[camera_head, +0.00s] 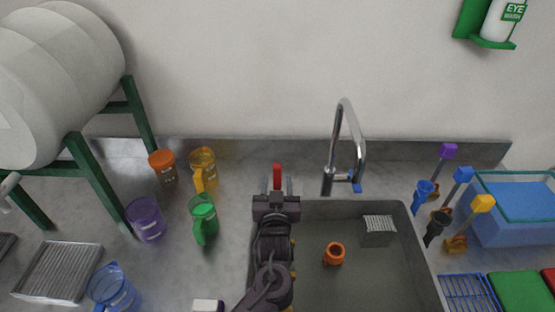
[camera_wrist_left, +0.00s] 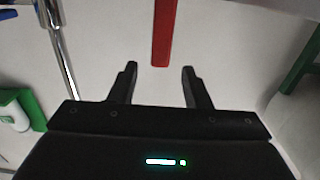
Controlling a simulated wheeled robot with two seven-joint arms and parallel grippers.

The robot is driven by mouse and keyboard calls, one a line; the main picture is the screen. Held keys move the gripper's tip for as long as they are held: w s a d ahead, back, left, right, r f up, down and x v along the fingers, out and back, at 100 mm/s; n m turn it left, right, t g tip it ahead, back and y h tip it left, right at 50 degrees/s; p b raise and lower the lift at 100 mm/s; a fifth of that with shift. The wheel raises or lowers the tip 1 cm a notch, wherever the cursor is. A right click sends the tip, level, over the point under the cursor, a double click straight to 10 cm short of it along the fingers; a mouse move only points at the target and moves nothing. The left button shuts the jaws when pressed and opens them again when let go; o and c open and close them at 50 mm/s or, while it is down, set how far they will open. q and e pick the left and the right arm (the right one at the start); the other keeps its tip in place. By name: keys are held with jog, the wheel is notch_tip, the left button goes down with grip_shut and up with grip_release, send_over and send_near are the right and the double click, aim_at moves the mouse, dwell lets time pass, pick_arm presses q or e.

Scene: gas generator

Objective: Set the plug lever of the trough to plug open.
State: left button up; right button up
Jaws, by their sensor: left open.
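The plug lever is red (camera_head: 277,172) and stands at the back left corner of the grey trough (camera_head: 380,290). In the left wrist view the red lever (camera_wrist_left: 164,35) comes down from the top edge, and its lower visible end is near the gap between my fingertips. My left gripper (camera_head: 277,187) is open and empty, with a finger on either side of the lever's line; contact cannot be told. My left gripper (camera_wrist_left: 160,68) also shows in the wrist view. An orange ring-like piece (camera_head: 334,253) is on the trough floor. The lever's base is hidden by my arm. My right gripper is out of view.
A chrome faucet (camera_head: 345,125) with a blue tip rises behind the trough. Orange, yellow, green, purple and blue jugs (camera_head: 203,220) stand left. Colored-handled tools (camera_head: 462,180) and a blue bin (camera_head: 515,215) are right. A white tank (camera_head: 60,80) stands on green legs.

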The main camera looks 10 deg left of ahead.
aim_at(277, 164)
pick_arm(q)
jog(key=shift+w+a+f+b, duration=0.15)
jog(key=shift+w+b, duration=0.15)
jog(key=shift+w, duration=0.2)
jog(key=shift+w+a+f+b, duration=0.1)
jog(key=shift+w+b, duration=0.15)
jog(key=shift+w, duration=0.2)
jog(key=w+b, duration=0.1)
jog(key=w, duration=0.1)
jog(key=w+a+b, duration=0.1)
jog(key=w+b, duration=0.1)
jog(key=shift+w, duration=0.75)
jog(key=shift+w+r, duration=0.15)
jog(key=shift+w, duration=0.05)
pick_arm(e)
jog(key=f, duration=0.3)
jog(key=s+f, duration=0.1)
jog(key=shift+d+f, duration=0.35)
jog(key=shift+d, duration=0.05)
pick_arm(q)
jog(key=shift+s, duration=0.1)
grip_shut()
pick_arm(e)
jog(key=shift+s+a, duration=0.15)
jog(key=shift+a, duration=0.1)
